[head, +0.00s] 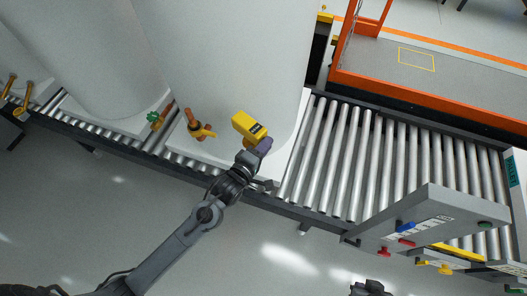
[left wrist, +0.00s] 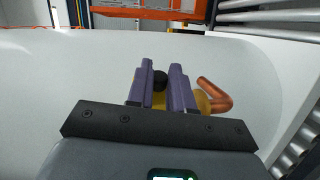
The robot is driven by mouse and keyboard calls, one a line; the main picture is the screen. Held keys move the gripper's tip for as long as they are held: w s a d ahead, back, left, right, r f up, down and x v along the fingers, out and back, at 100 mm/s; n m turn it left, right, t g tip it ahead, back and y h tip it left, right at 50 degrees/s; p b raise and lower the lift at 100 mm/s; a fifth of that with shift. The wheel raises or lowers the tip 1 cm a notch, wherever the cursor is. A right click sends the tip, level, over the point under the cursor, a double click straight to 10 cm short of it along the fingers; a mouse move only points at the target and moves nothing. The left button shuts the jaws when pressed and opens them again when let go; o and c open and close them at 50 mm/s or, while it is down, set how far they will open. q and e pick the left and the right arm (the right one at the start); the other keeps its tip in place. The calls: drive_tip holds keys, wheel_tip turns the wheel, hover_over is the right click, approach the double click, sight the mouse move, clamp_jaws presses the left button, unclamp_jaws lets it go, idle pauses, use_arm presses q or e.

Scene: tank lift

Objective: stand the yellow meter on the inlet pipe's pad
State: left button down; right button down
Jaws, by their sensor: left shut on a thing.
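The yellow meter (head: 245,125), a boxy body with a dark face, is at the lower front of the large white tank in the head view. My left gripper (head: 264,146) is shut on it with purple fingers at its lower right side. In the left wrist view the fingers (left wrist: 162,88) stand either side of a black round part (left wrist: 160,78), with a little yellow behind. A bent copper pipe (left wrist: 217,94) shows just right of the fingers. The pad is hidden, so I cannot tell whether the meter touches it. A dark part, seemingly my right gripper (head: 372,288), is cut off at the bottom edge.
A copper fitting with a yellow lever (head: 201,131) stands left of the meter, and a green handwheel (head: 152,117) further left. The tank (head: 225,60) rests on a roller conveyor (head: 335,150); its rollers are bare to the right. A grey panel (head: 430,220) with coloured handles stands at right.

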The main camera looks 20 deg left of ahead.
use_arm(q)
drive_tip(key=shift+w+a+f, duration=0.1)
drive_tip(key=shift+f, duration=0.95)
drive_tip(key=shift+a+f, duration=0.1)
drive_tip(key=shift+f, duration=0.95)
drive_tip(key=shift+f, duration=0.15)
drive_tip(key=c, duration=1)
unclamp_jaws()
